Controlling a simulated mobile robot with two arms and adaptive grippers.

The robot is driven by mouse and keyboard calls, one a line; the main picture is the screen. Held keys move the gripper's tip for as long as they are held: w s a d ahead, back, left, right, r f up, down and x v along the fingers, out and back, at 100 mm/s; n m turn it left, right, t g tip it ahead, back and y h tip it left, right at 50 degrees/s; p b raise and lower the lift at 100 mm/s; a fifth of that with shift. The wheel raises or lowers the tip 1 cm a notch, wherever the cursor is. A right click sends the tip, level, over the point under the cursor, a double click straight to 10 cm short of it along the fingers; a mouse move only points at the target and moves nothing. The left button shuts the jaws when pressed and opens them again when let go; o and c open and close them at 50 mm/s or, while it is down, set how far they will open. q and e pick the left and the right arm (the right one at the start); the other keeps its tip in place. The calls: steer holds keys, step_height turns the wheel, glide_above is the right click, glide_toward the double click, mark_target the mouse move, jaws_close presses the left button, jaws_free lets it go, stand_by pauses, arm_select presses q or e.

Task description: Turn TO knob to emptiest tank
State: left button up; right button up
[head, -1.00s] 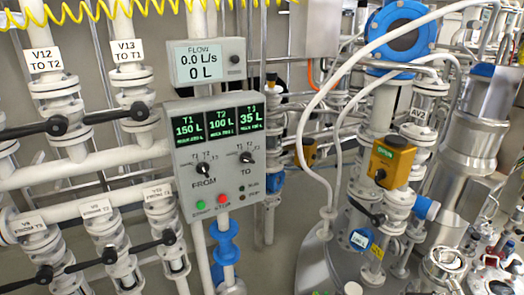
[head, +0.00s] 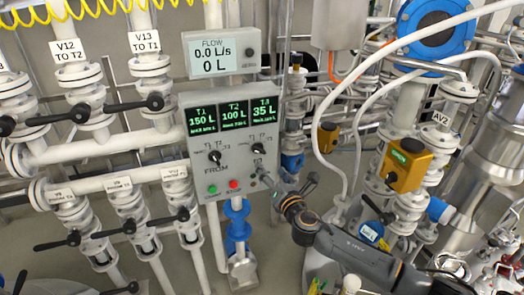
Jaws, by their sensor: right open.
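The grey control panel (head: 232,185) is on the left of centre. Its green screens read T1 150 L, T2 100 L and T3 35 L (head: 265,112); T3 shows the lowest amount. The black TO knob (head: 258,149) is on the panel's right side, with T marks around it. Its pointer is too small to read surely. The FROM knob (head: 215,157) is to its left. My right gripper (head: 288,181) is open and empty, below and right of the TO knob, apart from it. It hides part of the panel's lower right corner. My left gripper is not in view.
A flow display (head: 213,58) reading 0.0 L/s and 0 L is above the panel. Green (head: 212,190) and red (head: 233,185) buttons are under the knobs. Pipes with black-handled valves (head: 155,101) fill the left. A yellow valve box (head: 407,165) and hoses are on the right.

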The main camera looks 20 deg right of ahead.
mark_target(261, 151)
steer(key=w, duration=1)
steer(key=shift+c, duration=0.2)
steer(key=c, duration=1.1)
